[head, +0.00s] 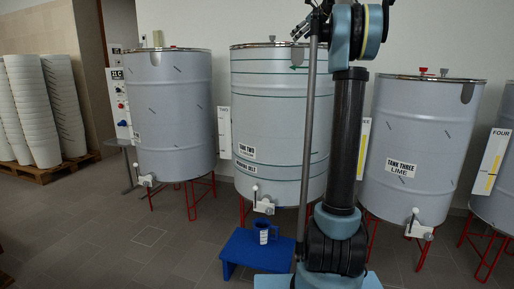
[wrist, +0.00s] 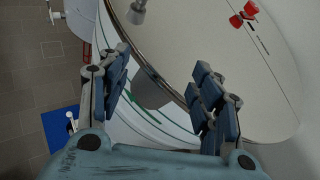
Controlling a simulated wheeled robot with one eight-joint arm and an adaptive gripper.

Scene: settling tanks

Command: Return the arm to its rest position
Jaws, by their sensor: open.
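My arm rises in the middle of the head view, in front of tank two (head: 270,115). Its upper end is at the top edge of that view, where the gripper is only partly shown. In the wrist view my gripper (wrist: 160,95) is open, with its two blue-padded fingers apart and nothing held between them. Behind the fingers is a round tank top (wrist: 220,60) with a red fitting (wrist: 243,14) and a grey fitting (wrist: 137,10) on it. A grey part of the tank shows between the fingers.
Tank one (head: 175,110) stands left, tank three (head: 415,145) right, both on red legs with front taps. A blue stool (head: 243,250) with a dark blue mug (head: 262,232) stands below tank two. A control panel (head: 120,103) and stacked white buckets (head: 30,105) are left. Floor at front left is clear.

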